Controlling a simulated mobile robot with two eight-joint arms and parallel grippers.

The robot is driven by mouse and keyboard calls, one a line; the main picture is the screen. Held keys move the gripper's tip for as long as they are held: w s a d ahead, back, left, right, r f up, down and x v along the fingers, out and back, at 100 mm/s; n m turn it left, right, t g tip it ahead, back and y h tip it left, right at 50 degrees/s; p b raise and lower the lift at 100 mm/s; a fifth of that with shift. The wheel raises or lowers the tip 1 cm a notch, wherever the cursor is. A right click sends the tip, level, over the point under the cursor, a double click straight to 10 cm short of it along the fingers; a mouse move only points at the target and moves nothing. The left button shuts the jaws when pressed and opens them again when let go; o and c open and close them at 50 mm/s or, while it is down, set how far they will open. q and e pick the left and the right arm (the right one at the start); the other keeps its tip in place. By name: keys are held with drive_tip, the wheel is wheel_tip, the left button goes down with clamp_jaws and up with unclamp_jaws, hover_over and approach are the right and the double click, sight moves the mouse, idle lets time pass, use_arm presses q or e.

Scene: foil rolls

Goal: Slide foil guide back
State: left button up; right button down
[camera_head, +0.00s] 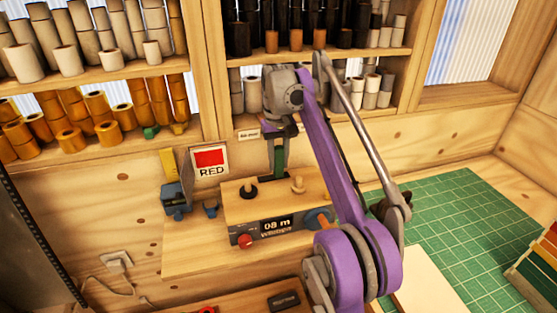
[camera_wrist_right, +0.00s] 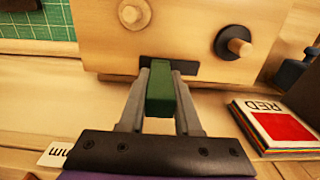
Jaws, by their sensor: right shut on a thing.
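A green block, which looks like the foil guide, sits at a dark slot in the back edge of the wooden machine (camera_head: 268,203). In the right wrist view the green foil guide (camera_wrist_right: 160,92) stands between the two grey fingers of my right gripper (camera_wrist_right: 160,72), which is shut on it. In the head view my right gripper (camera_head: 278,155) reaches down behind the machine, and the purple arm hides part of the machine's right side. The machine's front has a display reading "08 m" (camera_head: 277,224) and a red knob (camera_head: 245,241). My left gripper is not in view.
A black knob (camera_head: 248,191) and a wooden peg (camera_head: 297,184) stand on the machine's top. A RED card (camera_head: 210,162) is at the back left. Shelves of rolls line the wall behind. A green cutting mat (camera_head: 450,220) lies at right.

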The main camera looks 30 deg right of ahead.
sight(263, 179)
drive_tip(key=shift+a, duration=0.1)
idle(0.8)
drive_tip(key=a, duration=0.2)
drive_tip(key=w+a, duration=0.1)
drive_tip(key=a, duration=0.1)
drive_tip(key=shift+a+p, duration=0.2)
drive_tip(key=shift+p, duration=0.2)
drive_tip(key=shift+d, duration=0.1)
drive_tip(key=c, duration=0.9)
unclamp_jaws()
drive_tip(key=o, duration=0.3)
drive_tip(key=shift+a, duration=0.2)
drive_tip(key=shift+d+r, duration=0.1)
drive_tip(key=shift+d, duration=0.05)
